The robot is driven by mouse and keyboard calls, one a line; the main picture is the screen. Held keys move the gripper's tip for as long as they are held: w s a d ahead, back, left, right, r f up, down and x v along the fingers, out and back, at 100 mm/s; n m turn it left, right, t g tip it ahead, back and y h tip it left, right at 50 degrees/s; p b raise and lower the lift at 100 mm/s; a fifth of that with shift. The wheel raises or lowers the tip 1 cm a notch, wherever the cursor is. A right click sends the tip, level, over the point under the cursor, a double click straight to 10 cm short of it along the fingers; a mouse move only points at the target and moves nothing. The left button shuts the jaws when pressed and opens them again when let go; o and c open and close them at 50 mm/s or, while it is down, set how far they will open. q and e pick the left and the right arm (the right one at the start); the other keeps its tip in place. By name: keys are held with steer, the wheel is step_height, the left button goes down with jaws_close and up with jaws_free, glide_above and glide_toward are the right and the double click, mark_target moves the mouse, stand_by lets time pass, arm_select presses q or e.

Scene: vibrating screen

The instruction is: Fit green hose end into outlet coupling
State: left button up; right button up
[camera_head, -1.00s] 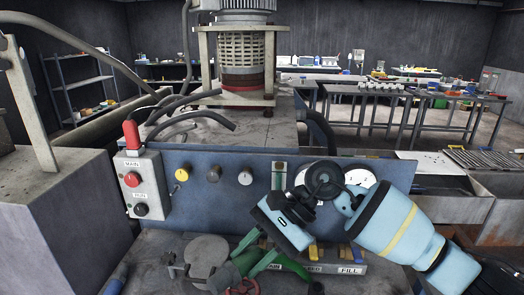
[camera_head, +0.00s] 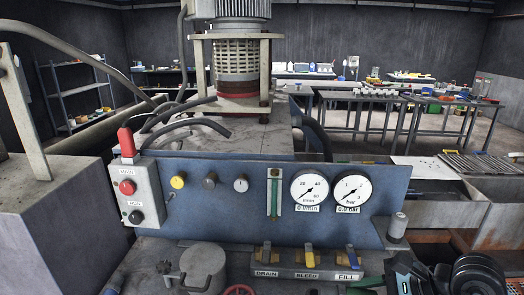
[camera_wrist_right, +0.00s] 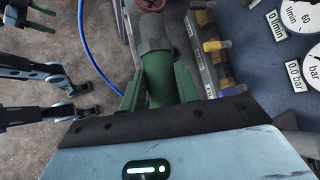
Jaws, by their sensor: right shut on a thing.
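The green hose end (camera_wrist_right: 158,72) lies between the green fingers of my right gripper (camera_wrist_right: 160,92) in the right wrist view. The gripper is shut on it. A grey hexagonal fitting (camera_wrist_right: 153,32) lines up with the hose's far end, and a red handwheel (camera_wrist_right: 151,4) sits just beyond. I cannot tell whether this fitting is the outlet coupling or how deep the hose sits. In the head view my right gripper (camera_head: 366,284) shows only partly at the bottom edge.
The blue panel (camera_head: 233,223) carries knobs and two gauges. The valve block (camera_head: 300,273) labelled DRAIN, BLEED and FILL stands in front of it. A grey capped cylinder (camera_head: 204,266) and the red handwheel (camera_head: 238,290) are to its left. A blue cable (camera_wrist_right: 95,60) lies on the floor.

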steer(key=shift+s+d+r+m+t, duration=0.1)
steer(key=shift+s+d+m+t, duration=0.1)
steer(key=shift+d, duration=0.25)
steer(key=shift+s+d+m+t, duration=0.1)
steer(key=shift+d+m+t, duration=0.1)
steer(key=shift+d, duration=0.25)
